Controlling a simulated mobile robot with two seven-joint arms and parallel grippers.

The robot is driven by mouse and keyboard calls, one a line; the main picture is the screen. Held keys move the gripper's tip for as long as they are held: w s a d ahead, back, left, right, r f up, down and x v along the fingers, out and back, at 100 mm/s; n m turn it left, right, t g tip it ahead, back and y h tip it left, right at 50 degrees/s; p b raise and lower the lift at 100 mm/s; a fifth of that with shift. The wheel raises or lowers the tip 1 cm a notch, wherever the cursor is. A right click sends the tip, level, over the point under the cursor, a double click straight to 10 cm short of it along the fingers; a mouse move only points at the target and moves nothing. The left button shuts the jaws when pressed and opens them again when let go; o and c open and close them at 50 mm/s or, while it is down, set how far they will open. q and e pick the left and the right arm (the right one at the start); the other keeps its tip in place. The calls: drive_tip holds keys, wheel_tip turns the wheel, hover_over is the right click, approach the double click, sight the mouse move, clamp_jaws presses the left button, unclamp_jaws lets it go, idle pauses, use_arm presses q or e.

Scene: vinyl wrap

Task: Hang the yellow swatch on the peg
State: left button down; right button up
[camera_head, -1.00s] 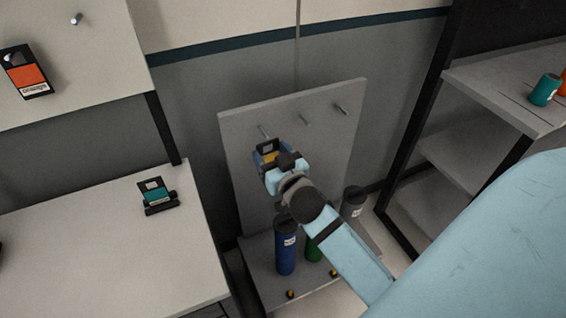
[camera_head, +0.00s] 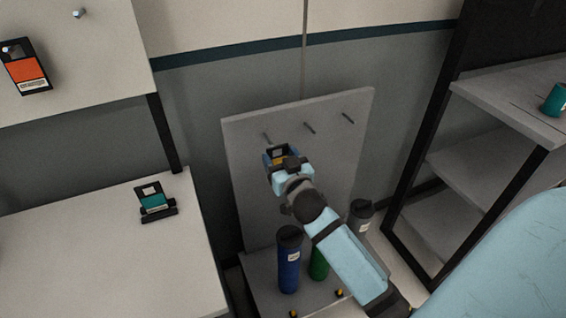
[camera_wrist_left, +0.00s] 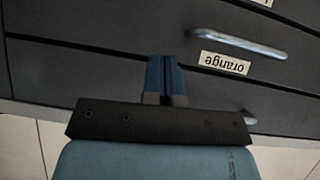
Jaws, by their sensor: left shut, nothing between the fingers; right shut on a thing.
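The yellow swatch (camera_head: 279,161) is mostly hidden by my right gripper (camera_head: 281,157), which is shut on it in front of the grey pegboard (camera_head: 341,150). The swatch's dark top edge shows just below the left peg (camera_head: 266,137). I cannot tell whether the peg passes through its hole. The middle peg (camera_head: 309,128) and right peg (camera_head: 348,118) are bare. My left gripper (camera_wrist_left: 167,78) is shut and empty, in front of dark drawers in the left wrist view.
An orange swatch (camera_head: 27,73) hangs on a panel at left. A teal swatch (camera_head: 154,202) stands in a black holder on the white table (camera_head: 90,255). A shelf (camera_head: 480,160) is at right.

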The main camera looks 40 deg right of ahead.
drive_tip(key=shift+f+b+x, duration=0.15)
drive_tip(key=shift+b+x, duration=0.05)
drive_tip(key=shift+x, duration=1)
drive_tip(key=shift+f+b+x, duration=0.1)
drive_tip(key=shift+b+x, duration=0.1)
drive_tip(key=shift+x, duration=0.95)
drive_tip(key=shift+w+d+f, duration=0.15)
drive_tip(key=shift+w+f, duration=0.2)
drive_tip(key=shift+w, duration=0.2)
drive_tip(key=o, duration=1)
drive_tip(key=shift+c, duration=0.2)
